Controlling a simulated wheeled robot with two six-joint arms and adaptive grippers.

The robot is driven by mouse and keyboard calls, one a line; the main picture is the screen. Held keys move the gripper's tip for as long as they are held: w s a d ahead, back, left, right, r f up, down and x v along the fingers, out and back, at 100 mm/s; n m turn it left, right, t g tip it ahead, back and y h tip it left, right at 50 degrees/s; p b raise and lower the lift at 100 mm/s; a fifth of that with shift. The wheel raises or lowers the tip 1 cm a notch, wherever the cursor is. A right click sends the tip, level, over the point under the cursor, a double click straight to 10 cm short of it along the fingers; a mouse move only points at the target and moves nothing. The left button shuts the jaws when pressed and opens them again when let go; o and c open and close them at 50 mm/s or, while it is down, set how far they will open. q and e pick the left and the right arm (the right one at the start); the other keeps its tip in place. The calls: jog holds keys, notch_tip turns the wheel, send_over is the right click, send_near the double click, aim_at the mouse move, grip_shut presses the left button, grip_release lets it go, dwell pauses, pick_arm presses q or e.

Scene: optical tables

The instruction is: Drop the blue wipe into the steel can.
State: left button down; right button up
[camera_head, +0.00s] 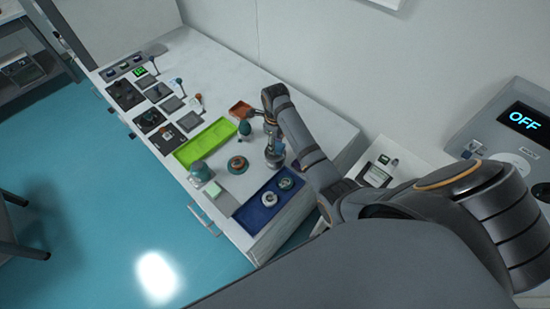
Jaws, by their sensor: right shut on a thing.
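My right arm reaches in from the right over the white table. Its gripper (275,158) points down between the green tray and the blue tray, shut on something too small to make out. I cannot pick out the blue wipe for certain; it may be what the jaws hold. A grey-teal cylinder (200,171) stands near the table's front edge, left of the gripper and apart from it. It may be the steel can, but I cannot tell. My left gripper is not in view.
A green tray (187,154) and a blue tray (250,213) lie either side of a round green-and-orange piece (237,165). Several small devices fill the far left. A panel reading OFF (522,120) is at right.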

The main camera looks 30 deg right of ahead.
jog(key=shift+s, duration=0.1)
jog(key=o, duration=1.2)
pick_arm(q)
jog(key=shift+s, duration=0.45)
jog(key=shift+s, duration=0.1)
pick_arm(e)
notch_tip(320, 180, up, 8)
jog(key=shift+f, duration=0.25)
